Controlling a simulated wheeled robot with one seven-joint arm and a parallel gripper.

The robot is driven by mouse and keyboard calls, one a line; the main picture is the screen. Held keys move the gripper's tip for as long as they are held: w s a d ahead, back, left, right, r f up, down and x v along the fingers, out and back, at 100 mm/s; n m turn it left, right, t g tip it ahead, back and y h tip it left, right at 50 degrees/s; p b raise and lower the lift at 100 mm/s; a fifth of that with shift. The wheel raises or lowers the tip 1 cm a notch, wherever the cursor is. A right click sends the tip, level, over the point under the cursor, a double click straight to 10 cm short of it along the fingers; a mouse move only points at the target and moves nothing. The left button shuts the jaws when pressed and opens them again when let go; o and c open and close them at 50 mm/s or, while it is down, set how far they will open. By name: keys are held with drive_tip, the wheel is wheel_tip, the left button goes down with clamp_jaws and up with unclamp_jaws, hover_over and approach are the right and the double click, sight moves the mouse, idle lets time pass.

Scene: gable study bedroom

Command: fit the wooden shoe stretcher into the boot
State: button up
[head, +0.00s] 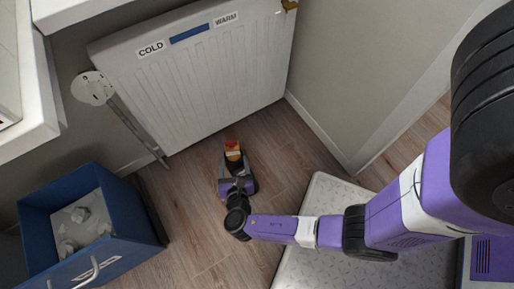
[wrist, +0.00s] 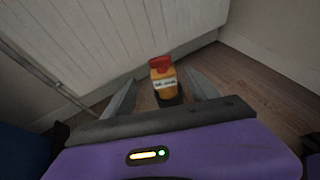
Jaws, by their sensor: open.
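A small upright orange-yellow object with a red top (wrist: 161,67) and a pale label stands between and just beyond my fingertips in the wrist view. It also shows in the head view (head: 232,147). A dark part lies directly below it; I cannot tell whether the two are joined. I cannot tell for sure whether this is the wooden shoe stretcher. No boot can be made out clearly. My gripper (head: 236,170) is open, low over the wooden floor, with one finger on each side of the object in the wrist view (wrist: 162,88). I cannot tell whether either finger touches it.
A white radiator panel (head: 200,85) with COLD and WARM labels stands just behind the object. A blue open box (head: 146,215) with crumpled pale pieces is at the left. A pale patterned platform (head: 330,188) is at the right. Bare floor (head: 185,195) lies between.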

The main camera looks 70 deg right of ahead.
drive_tip(key=s+a+f+m+y, duration=0.4)
drive_tip(key=s+a+m+y, duration=0.1)
drive_tip(key=s, duration=0.5)
drive_tip(key=s+a+r+m+y, duration=0.4)
drive_tip(key=s+a+r+m, duration=0.1)
drive_tip(key=s+r+m, duration=0.1)
wheel_tip(320, 180, up, 32)
drive_tip(key=s+a+m+t+y, duration=0.1)
drive_tip(key=s+m+t+y, duration=0.1)
drive_tip(key=m+t, duration=0.5)
drive_tip(key=s+m, duration=0.1)
drive_tip(key=m, duration=0.5)
drive_tip(key=shift+a+f+m+t, duration=0.15)
drive_tip(key=shift+f+m+t, duration=0.05)
drive_tip(key=shift+m+t, duration=0.1)
